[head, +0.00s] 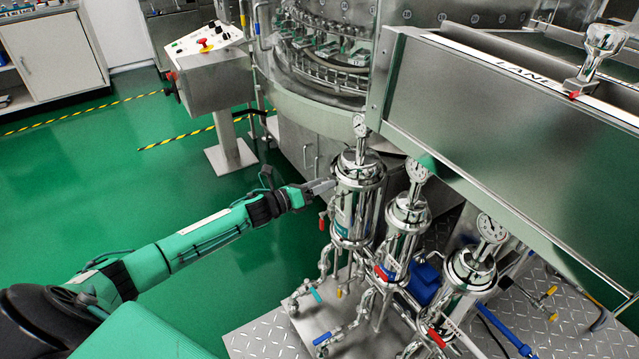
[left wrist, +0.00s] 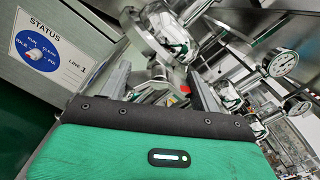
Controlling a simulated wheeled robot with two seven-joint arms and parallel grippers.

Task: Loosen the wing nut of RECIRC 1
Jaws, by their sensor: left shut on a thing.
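Three polished steel filter housings with dial gauges stand in a row in the head view. The leftmost housing (head: 352,218) bears a teal label too small to read, so I cannot confirm it is RECIRC 1. My left gripper (head: 326,185) reaches the left side of its clamp ring, just below the lid. It also shows in the left wrist view (left wrist: 162,80), with its two fingers on either side of small metal clamp hardware. It is shut on what appears to be the wing nut, mostly hidden between the fingers. My right gripper is not in view.
The middle housing (head: 405,225) and right housing (head: 468,280) stand close by, with pipes and coloured valve handles below. A large steel cover (head: 500,130) overhangs on the right. A control panel (head: 205,45) stands at the back left. The green floor at left is clear.

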